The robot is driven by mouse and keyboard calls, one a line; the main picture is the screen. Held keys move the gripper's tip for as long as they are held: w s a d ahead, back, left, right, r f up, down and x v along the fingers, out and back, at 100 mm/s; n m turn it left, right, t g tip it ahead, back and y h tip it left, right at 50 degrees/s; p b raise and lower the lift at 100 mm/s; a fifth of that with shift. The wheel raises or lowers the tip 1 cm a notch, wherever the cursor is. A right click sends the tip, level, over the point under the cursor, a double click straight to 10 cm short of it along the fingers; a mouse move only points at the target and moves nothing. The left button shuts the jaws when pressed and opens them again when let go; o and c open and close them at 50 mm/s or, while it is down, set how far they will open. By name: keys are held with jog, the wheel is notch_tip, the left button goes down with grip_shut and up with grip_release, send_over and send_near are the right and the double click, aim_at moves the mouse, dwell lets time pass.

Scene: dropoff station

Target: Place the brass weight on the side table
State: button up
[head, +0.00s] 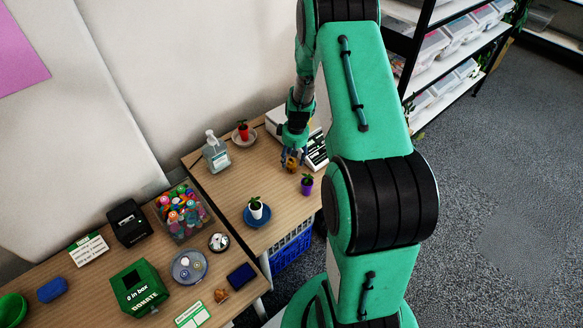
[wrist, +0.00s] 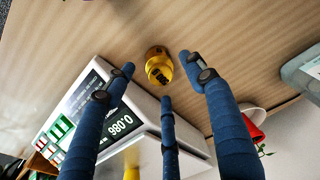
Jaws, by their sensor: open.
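The brass weight (head: 291,164) stands on the wooden table at the back right, beside the white scale (head: 290,121). In the wrist view the brass weight (wrist: 158,66) shows yellow-gold with a dark top recess, upright on the wood. My gripper (head: 292,155) is low over the table at the weight. In the wrist view its blue fingers (wrist: 160,77) are spread, with the weight between and just beyond their tips; I see no clear contact. The back-right table (head: 224,186) adjoins a longer table (head: 110,268) at front left. I cannot tell which is the side table.
A purple pot (head: 306,185), a white potted plant on a blue saucer (head: 257,215), a sanitizer bottle (head: 216,153) and a red pot (head: 243,131) stand around my gripper. A green donation box (head: 139,288) is front left. Bare wood lies left of the weight.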

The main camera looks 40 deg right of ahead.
aim_at(292, 161)
jog(key=shift+w+f+b, duration=0.15)
jog(key=shift+f, duration=0.65)
jog(key=shift+w+f+b, duration=0.1)
jog(key=shift+f+b, duration=0.05)
jog(key=shift+f, duration=0.65)
grip_shut()
